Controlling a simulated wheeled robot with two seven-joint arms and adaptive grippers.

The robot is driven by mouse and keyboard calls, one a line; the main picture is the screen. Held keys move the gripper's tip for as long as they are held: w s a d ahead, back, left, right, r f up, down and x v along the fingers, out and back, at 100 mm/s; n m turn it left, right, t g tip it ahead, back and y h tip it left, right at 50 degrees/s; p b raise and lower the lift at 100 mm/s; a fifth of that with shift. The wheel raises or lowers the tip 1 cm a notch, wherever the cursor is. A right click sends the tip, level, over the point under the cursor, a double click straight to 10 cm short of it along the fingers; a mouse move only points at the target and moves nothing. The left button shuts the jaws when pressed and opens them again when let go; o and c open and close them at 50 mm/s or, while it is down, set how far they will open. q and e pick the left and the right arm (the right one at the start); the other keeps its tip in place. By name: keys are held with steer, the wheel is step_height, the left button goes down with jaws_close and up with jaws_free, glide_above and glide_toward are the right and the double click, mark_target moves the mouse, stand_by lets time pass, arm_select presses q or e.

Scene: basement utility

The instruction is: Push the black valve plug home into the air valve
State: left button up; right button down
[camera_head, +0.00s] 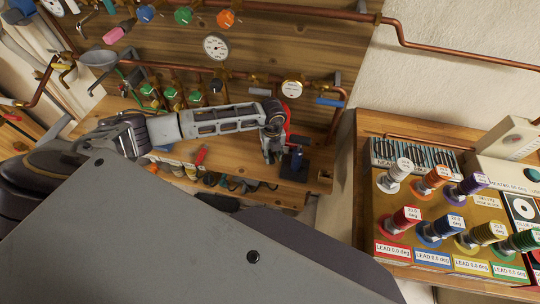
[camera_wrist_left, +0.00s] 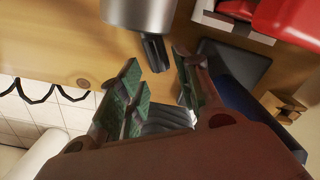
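My left gripper (camera_head: 272,155) reaches down over the right part of the wooden bench in the head view. In the left wrist view its green-padded fingers (camera_wrist_left: 160,72) stand apart, with a gap between them. A dark forked piece (camera_wrist_left: 155,52), which may be the black valve plug, shows just beyond the fingertips under a grey metal cylinder (camera_wrist_left: 140,14). I cannot tell whether they touch. A dark ribbed shape (camera_wrist_left: 166,118) lies deeper between the fingers; I cannot tell what it is. I cannot pick out the air valve with certainty. My right gripper is out of view.
A dark blue block (camera_head: 294,163) stands close right of the gripper; it also shows in the wrist view (camera_wrist_left: 245,100). A red part (camera_head: 287,120) is behind the gripper. Copper pipes and gauges (camera_head: 216,46) line the back board. Colored plugs (camera_head: 437,176) stand at right.

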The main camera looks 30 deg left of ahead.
mark_target(272, 159)
arm_select(q)
step_height(272, 159, down, 3)
steer(key=shift+f, duration=0.3)
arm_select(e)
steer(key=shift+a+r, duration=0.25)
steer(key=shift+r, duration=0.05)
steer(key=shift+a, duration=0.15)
arm_select(q)
jaws_close()
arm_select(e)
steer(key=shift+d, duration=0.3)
